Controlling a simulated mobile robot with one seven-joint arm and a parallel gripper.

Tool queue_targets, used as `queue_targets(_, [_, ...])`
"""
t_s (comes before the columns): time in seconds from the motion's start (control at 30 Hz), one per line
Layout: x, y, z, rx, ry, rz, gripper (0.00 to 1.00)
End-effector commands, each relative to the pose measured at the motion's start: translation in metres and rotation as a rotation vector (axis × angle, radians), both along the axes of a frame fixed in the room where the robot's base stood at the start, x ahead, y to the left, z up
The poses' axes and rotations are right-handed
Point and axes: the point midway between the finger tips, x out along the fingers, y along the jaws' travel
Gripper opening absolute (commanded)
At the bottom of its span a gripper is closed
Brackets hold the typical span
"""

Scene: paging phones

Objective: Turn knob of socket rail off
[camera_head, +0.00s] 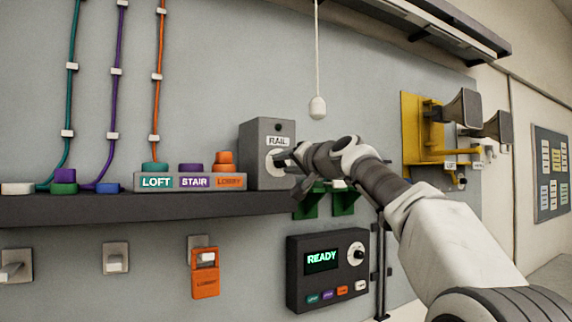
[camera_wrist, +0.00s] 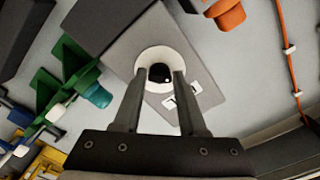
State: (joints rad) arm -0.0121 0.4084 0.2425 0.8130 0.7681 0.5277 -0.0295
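The grey socket rail box (camera_head: 262,135), labelled RAIL, stands on the dark shelf. Its round white dial (camera_head: 274,163) is partly hidden by my gripper (camera_head: 284,158) in the head view. In the wrist view the box (camera_wrist: 125,35) appears turned, with the white dial (camera_wrist: 176,57) and a dark knob (camera_wrist: 160,73) at its middle. The fingers of my gripper (camera_wrist: 161,76) are apart, one on each side of the knob. Small gaps seem to show beside it; contact cannot be told. The knob's on or off setting cannot be read.
LOFT, STAIR and LOBBY buttons (camera_head: 191,170) sit left of the box. Green brackets (camera_head: 318,200) and a READY panel (camera_head: 327,268) are below. A white pull cord (camera_head: 317,107) hangs above my arm. Yellow-mounted horns (camera_head: 425,130) are at right.

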Motion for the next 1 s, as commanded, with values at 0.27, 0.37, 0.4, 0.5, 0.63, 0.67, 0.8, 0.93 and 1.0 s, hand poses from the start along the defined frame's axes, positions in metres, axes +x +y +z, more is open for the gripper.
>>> queue_targets(0.27, [0.000,0.000,0.000,0.001,0.001,0.000,0.68])
queue_targets(0.37, [0.000,0.000,0.000,0.002,0.001,-0.001,0.68])
queue_targets(0.4, [0.000,0.000,0.000,0.002,0.001,-0.001,0.68])
queue_targets(0.5, [-0.004,-0.003,0.000,0.002,-0.001,-0.001,0.68])
queue_targets(0.63, [-0.015,-0.012,-0.002,0.001,-0.001,-0.003,0.68])
queue_targets(0.67, [-0.020,-0.014,-0.002,0.001,-0.003,-0.003,0.68])
queue_targets(0.8, [-0.043,-0.030,-0.004,0.001,-0.003,-0.004,0.68])
queue_targets(0.93, [-0.066,-0.046,-0.004,0.002,-0.003,-0.005,0.68])
queue_targets(1.0, [-0.079,-0.055,-0.004,0.000,-0.003,-0.005,0.68])
